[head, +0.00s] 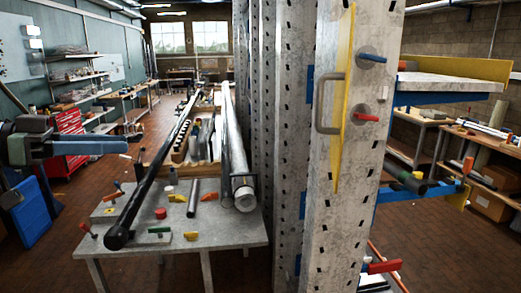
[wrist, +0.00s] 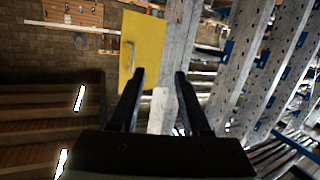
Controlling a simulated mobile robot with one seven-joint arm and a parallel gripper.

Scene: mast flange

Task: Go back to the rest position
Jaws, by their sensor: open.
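My gripper (wrist: 160,76) shows in the wrist view with its two dark fingers apart and nothing between them. Beyond the fingertips stand a yellow plate (wrist: 146,42) with a grey handle and a pale perforated post (wrist: 182,40). I cannot tell the exact distance to them, but no contact shows. In the head view the yellow plate (head: 345,95) is seen nearly edge-on against the tall perforated mast (head: 325,215), with the grey handle (head: 320,103) at its left.
A grey table (head: 235,235) left of the mast bears long tubes, a dark bar (head: 150,185) and small coloured parts. A shelf (head: 450,82) with a blue bracket juts right from the mast. A red tool cabinet (head: 70,130) stands at left. Brick floor shows at lower left.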

